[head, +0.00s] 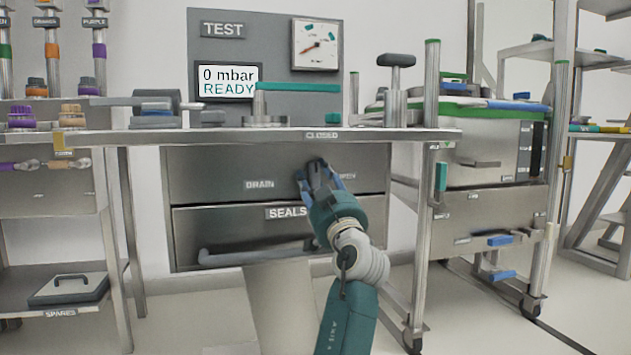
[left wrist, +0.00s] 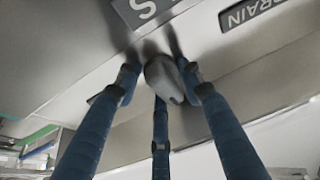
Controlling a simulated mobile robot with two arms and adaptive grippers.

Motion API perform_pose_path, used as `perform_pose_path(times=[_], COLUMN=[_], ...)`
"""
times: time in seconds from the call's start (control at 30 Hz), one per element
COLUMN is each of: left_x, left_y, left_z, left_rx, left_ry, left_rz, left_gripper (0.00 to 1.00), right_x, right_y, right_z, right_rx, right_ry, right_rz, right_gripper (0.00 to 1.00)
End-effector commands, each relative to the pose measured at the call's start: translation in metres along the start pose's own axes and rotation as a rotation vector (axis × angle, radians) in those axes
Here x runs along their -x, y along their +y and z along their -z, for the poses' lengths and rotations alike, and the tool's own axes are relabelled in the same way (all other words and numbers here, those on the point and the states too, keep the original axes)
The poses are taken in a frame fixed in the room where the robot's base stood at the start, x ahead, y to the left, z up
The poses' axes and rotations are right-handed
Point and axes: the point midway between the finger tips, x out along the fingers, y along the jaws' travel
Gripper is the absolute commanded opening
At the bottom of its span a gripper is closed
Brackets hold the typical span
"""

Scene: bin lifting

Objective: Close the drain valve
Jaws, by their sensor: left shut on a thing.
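My left gripper (head: 318,175) reaches up to the steel front panel under the bench, just right of the DRAIN label (head: 260,184). Its blue fingers are shut around a grey rounded handle (left wrist: 164,78), which I take to be the drain valve's handle. In the left wrist view the fingers of the gripper (left wrist: 162,88) stand on either side of this handle, with another finger below it. The DRAIN label also shows there (left wrist: 252,12). In the head view the gripper hides most of the handle, so its exact angle cannot be told. A label right of the gripper is partly hidden. My right gripper is not in view.
A SEALS drawer (head: 240,228) with a grey bar handle is below. Above, the bench top (head: 230,137) carries a teal-handled lever (head: 297,87). The display (head: 228,82) reads 0 mbar READY. A wheeled cart (head: 490,215) stands at the right.

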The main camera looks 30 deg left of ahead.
Motion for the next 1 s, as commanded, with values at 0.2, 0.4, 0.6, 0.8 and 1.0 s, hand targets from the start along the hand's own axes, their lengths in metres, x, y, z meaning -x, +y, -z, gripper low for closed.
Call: perform_pose_path(times=[0.2,0.4,0.6,0.8,1.0], left_x=[0.001,0.001,0.001,0.013,0.052], left_y=[0.007,0.005,0.004,0.004,0.004], left_z=[0.0,0.0,-0.001,-0.001,-0.001], left_rx=[0.008,0.005,0.004,0.005,0.006], left_ry=[0.001,-0.001,-0.001,0.0,-0.002], left_rz=[-0.016,-0.012,-0.009,-0.009,-0.01], left_gripper=[0.48,0.48,0.48,0.48,0.48], right_x=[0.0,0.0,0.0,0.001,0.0], right_y=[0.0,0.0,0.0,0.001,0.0], right_z=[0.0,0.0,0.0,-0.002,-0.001], right_rx=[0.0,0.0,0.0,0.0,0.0], right_ry=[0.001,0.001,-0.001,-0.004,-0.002], right_rz=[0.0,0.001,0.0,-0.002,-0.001], right_gripper=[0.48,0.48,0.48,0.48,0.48])
